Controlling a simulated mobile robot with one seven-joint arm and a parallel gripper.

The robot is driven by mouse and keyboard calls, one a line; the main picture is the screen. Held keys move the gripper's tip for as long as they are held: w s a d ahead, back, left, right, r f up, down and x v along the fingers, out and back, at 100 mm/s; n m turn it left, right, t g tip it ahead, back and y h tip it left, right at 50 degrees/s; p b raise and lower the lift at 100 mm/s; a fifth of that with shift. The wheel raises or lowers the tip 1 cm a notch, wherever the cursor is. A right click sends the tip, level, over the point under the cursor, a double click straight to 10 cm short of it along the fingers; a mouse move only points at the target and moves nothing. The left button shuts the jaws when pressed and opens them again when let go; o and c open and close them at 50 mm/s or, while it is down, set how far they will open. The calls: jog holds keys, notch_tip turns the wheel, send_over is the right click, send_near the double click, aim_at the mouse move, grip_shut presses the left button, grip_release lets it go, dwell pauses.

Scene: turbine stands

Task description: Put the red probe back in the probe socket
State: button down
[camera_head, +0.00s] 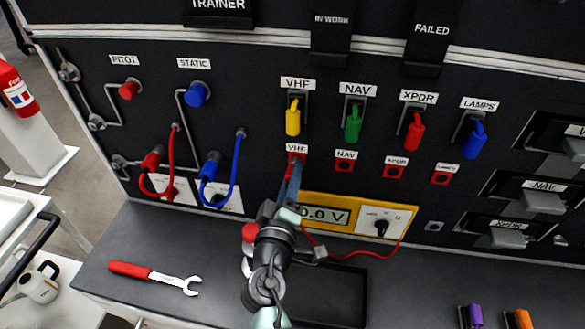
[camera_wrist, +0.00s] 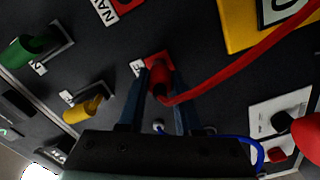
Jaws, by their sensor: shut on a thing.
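My gripper (camera_head: 291,186) reaches up to the red VHF test point (camera_head: 297,158) on the panel. In the wrist view my gripper (camera_wrist: 160,78) is shut on the red probe (camera_wrist: 159,90), with a blue finger on each side. The probe's tip is at the red test point; I cannot tell how deep it sits. Its red lead (camera_wrist: 235,68) runs toward the yellow meter (camera_head: 343,215), which reads about 0.0 V.
Yellow (camera_head: 293,121), green (camera_head: 353,125), red (camera_head: 415,132) and blue (camera_head: 474,141) capped switches line the panel above. Red (camera_head: 170,160) and blue (camera_head: 237,170) hoses hang at left. A red-handled wrench (camera_head: 155,276) lies on the bench; grey-handled modules (camera_head: 545,202) are at right.

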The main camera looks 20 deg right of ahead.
jog(key=shift+s, duration=0.1)
jog(key=shift+s+a, duration=0.35)
jog(key=shift+s, duration=0.05)
dwell(0.3)
jog(key=shift+v, duration=1.5)
jog(key=shift+f, duration=0.1)
